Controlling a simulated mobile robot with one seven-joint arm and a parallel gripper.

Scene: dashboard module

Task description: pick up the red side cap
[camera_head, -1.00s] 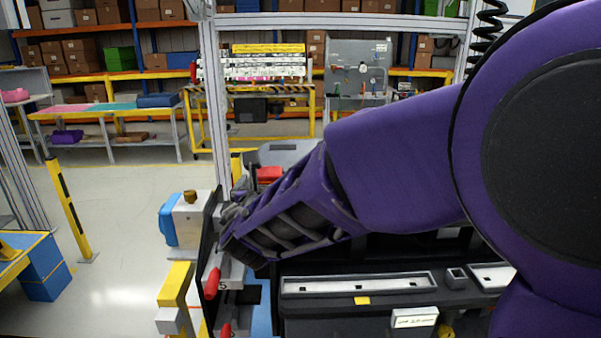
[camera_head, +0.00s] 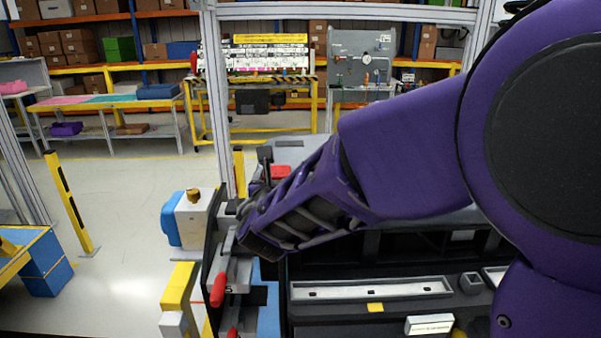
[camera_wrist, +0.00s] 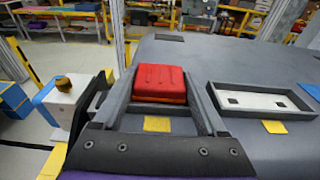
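The red side cap (camera_wrist: 160,82) is a block with rounded corners on the grey dashboard surface. In the wrist view it lies between the far ends of my gripper's two long grey fingers (camera_wrist: 160,90). The fingers are spread, one on each side of the cap; I cannot tell whether they touch it. In the head view only part of the red cap (camera_head: 281,172) shows beside my gripper (camera_head: 264,165), whose fingers are mostly hidden by my arm.
A white tray (camera_wrist: 260,101) in a grey frame lies right of the cap. A white-and-blue fixture (camera_head: 190,218) and red-handled clamps (camera_head: 218,290) stand at the left edge. Metal uprights (camera_head: 223,110) rise behind. The floor to the left is largely open.

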